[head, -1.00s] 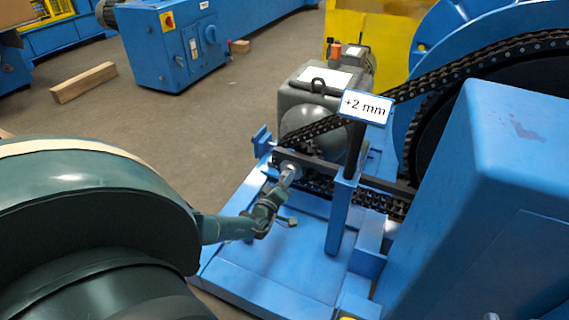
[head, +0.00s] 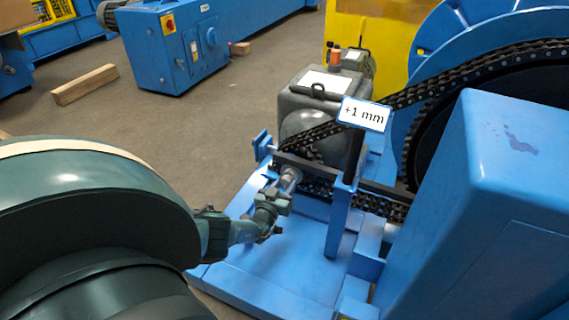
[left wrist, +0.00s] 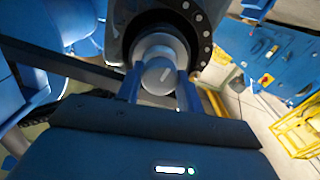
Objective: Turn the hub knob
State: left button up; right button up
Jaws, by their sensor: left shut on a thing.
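The hub knob (left wrist: 160,76) is a silver round knob with a light mark on its face, seen end-on in the left wrist view. In the head view its grey metal end (head: 289,178) shows beside the chain, partly hidden by my gripper. My left gripper (head: 279,192) reaches in from the left and is shut on the knob. In the left wrist view, one finger lies on each side of it. The black chain (head: 450,78) runs from the small drive end up to the large wheel. A sign (head: 363,115) reads "+1 mm". My right gripper is not in view.
A grey motor unit (head: 325,85) stands behind the knob. A blue upright post (head: 339,215) and a large blue housing (head: 480,200) stand to the right. The blue base plate (head: 270,275) is bare in front. A wooden beam (head: 84,84) lies on the floor.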

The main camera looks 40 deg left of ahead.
pick_arm(q)
jog(key=shift+m, duration=0.4)
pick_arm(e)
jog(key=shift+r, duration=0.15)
pick_arm(q)
jog(key=o, duration=1)
jog(key=shift+s, duration=0.1)
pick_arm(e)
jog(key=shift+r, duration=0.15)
pick_arm(q)
jog(key=shift+s+d+r+p, duration=0.1)
jog(key=shift+s+p, duration=0.15)
jog(key=shift+p, duration=0.1)
jog(key=p+v, duration=0.7)
jog(key=v, duration=0.5)
jog(key=shift+s, duration=0.3)
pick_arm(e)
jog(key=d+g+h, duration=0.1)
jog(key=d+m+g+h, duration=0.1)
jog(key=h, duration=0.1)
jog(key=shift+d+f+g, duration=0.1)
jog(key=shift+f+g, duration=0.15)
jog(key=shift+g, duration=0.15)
